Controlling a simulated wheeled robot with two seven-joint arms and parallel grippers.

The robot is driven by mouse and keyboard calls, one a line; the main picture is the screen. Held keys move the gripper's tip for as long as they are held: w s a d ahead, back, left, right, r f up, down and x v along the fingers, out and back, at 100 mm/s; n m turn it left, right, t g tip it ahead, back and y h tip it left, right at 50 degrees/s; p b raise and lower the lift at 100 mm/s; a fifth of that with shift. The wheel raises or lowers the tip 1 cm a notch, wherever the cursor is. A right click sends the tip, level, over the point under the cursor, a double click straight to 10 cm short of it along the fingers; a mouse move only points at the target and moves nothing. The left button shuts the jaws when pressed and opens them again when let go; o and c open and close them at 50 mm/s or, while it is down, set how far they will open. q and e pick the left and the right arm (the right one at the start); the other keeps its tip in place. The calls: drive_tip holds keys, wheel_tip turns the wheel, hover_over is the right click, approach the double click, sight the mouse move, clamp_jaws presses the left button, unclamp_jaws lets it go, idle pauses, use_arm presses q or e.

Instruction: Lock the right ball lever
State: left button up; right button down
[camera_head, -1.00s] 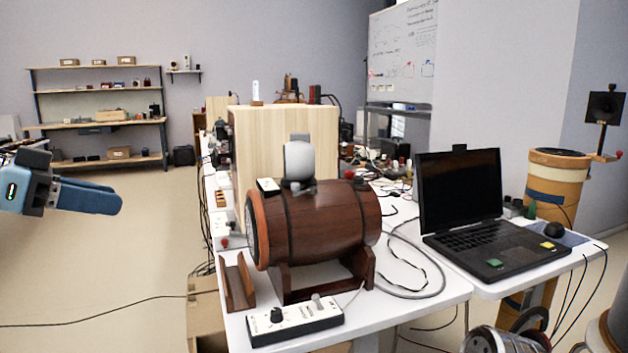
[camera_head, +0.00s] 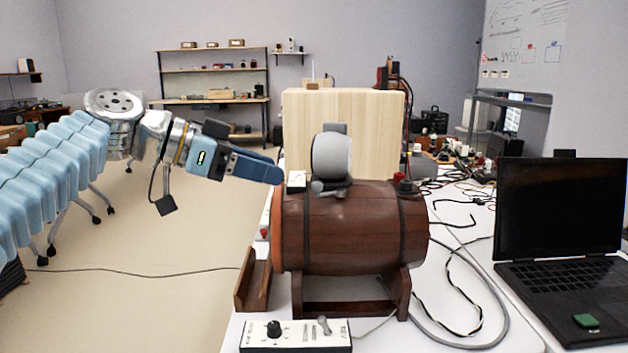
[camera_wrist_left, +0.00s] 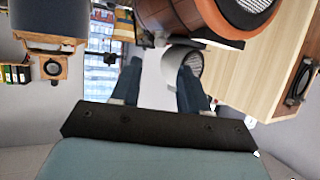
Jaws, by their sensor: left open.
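A grey rounded ball unit (camera_head: 332,157) sits on top of a brown wooden barrel (camera_head: 350,232). A small grey lever-like piece (camera_head: 320,188) is at its base. I cannot tell for certain whether this is the right ball lever. My left gripper (camera_head: 279,174) is open and empty, its fingertips just left of the ball unit and near the barrel's top left edge. In the left wrist view the open fingers (camera_wrist_left: 160,70) point toward the barrel (camera_wrist_left: 165,14), with the ball unit (camera_wrist_left: 184,62) partly behind one finger. My right gripper is not in view.
A small white box (camera_head: 297,179) sits on the barrel beside my fingertips. A wooden panel (camera_head: 345,125) stands behind. A control box (camera_head: 295,336) with a knob and small lever lies in front. A laptop (camera_head: 560,215) and loose cables are at right. The floor at left is mostly open.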

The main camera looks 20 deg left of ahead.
use_arm(q)
drive_tip(key=x, duration=0.8)
drive_tip(key=shift+d+f+p, duration=0.15)
drive_tip(key=shift+p, duration=0.25)
clamp_jaws()
